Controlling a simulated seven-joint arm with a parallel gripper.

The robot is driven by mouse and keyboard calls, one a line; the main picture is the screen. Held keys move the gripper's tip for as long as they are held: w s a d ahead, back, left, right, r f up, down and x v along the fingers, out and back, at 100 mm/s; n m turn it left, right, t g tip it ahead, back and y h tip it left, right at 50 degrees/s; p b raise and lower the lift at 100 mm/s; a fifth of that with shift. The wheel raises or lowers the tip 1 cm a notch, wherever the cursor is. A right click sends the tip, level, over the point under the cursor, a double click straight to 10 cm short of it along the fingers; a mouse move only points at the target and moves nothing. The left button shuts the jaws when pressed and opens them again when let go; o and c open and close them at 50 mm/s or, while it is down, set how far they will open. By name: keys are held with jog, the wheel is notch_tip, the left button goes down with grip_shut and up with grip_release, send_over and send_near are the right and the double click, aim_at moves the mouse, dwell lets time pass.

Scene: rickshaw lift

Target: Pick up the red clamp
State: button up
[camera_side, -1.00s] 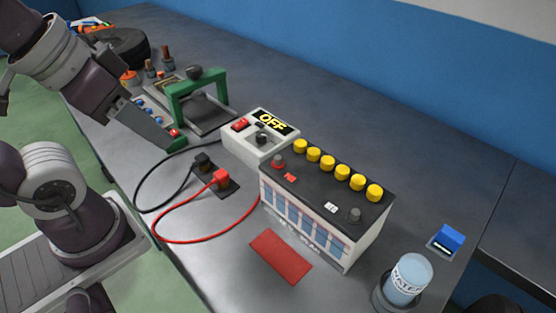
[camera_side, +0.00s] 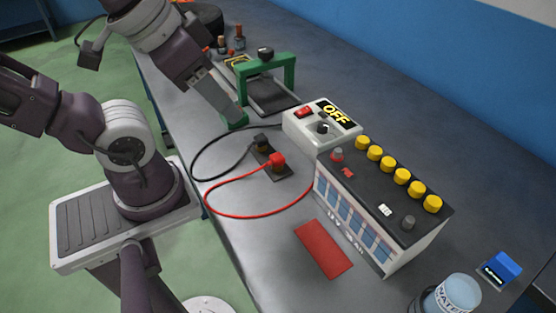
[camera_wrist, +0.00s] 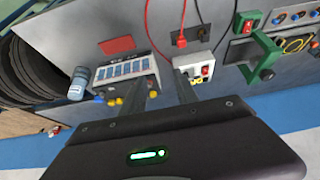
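The battery (camera_side: 375,205) with yellow caps stands right of the clamps, beside a white switch box (camera_side: 318,122) reading OFF. A red mat (camera_side: 323,248) lies in front. A green frame (camera_side: 284,72) stands behind. A water bottle (camera_side: 457,293) is at the near right.

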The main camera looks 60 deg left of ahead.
jog(key=shift+o, duration=0.2)
jog(key=o, duration=0.4)
jog(key=shift+c, duration=0.2)
jog(key=n+g, duration=0.5)
jog(key=n, duration=1.3)
send_over(277, 156)
notch_tip(277, 156, down, 18)
jog(key=shift+w+a+f, duration=0.1)
jog(key=shift+w+f, duration=0.05)
jog(key=shift+f, duration=0.1)
jog(key=shift+g, duration=0.3)
notch_tip(277, 156, down, 8)
jog(key=shift+r, duration=0.15)
jog(key=shift+c, duration=0.2)
